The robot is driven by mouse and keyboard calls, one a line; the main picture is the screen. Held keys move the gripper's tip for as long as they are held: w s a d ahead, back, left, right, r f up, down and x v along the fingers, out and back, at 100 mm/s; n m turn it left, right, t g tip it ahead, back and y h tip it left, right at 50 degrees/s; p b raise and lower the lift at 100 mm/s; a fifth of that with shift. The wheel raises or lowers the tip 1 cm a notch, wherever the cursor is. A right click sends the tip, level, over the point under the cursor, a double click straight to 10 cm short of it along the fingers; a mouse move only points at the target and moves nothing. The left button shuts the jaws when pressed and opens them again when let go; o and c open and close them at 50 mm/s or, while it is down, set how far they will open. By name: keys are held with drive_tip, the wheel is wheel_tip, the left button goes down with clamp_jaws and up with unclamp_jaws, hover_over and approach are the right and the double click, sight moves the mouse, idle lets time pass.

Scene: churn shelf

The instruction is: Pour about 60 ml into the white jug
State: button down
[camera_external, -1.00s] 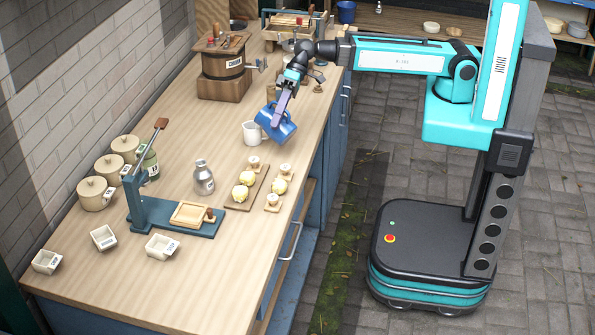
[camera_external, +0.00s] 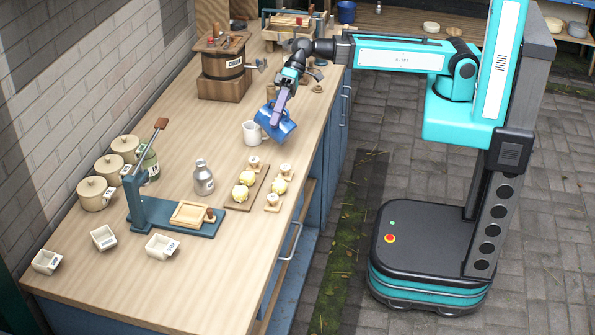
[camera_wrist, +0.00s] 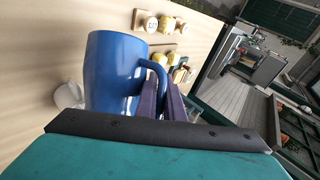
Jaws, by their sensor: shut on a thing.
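A blue jug (camera_external: 272,124) hangs from my gripper (camera_external: 277,108), which is shut on its handle. The blue jug is tilted, its mouth toward the left, above and to the right of the white jug (camera_external: 251,133). The white jug stands upright on the counter. In the wrist view the blue jug (camera_wrist: 112,72) fills the middle, with the purple fingers of my gripper (camera_wrist: 163,100) at its handle. Part of the white jug (camera_wrist: 68,95) shows behind its left side. No stream of liquid is visible, and the contents of both jugs are hidden.
A board (camera_external: 238,204) with yellow-topped pieces, a metal bottle (camera_external: 203,178) and a blue press (camera_external: 150,212) stand nearer on the counter. A wooden churn (camera_external: 222,65) stands at the back. The counter left of the white jug is clear.

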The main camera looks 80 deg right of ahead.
sight(281, 129)
drive_tip(key=shift+w+d+r+m+g+y+p, duration=0.1)
drive_tip(key=shift+w+r+m+g+y+p, duration=0.25)
drive_tip(key=shift+r+g+p, duration=0.3)
idle(1.8)
drive_tip(key=shift+f, duration=0.1)
drive_tip(key=f+b, duration=0.1)
drive_tip(key=s+n+t+b, duration=0.1)
drive_tip(key=f+t+h+b, duration=0.1)
drive_tip(key=shift+s+a+f, duration=0.25)
drive_tip(key=shift+s+f, duration=0.1)
drive_tip(key=shift+w+f+n+b, duration=0.15)
drive_tip(key=shift+n+b, duration=0.1)
drive_tip(key=shift+b, duration=1.2)
drive_tip(key=shift+a+f+b, duration=0.1)
drive_tip(key=shift+f+b, duration=0.1)
drive_tip(key=shift+b, duration=0.75)
drive_tip(key=shift+t+b, duration=0.25)
drive_tip(key=shift+b, duration=0.15)
drive_tip(key=shift+r, duration=0.25)
drive_tip(key=shift+s+a+f+n+t+h+b, duration=0.1)
drive_tip(key=shift+s+f+n+t+h+b, duration=0.25)
drive_tip(key=shift+b, duration=2)
drive_tip(key=shift+s+a+f+n+t+b, duration=0.15)
drive_tip(key=shift+f+n+t+b, duration=0.3)
drive_tip(key=shift+b, duration=1.9)
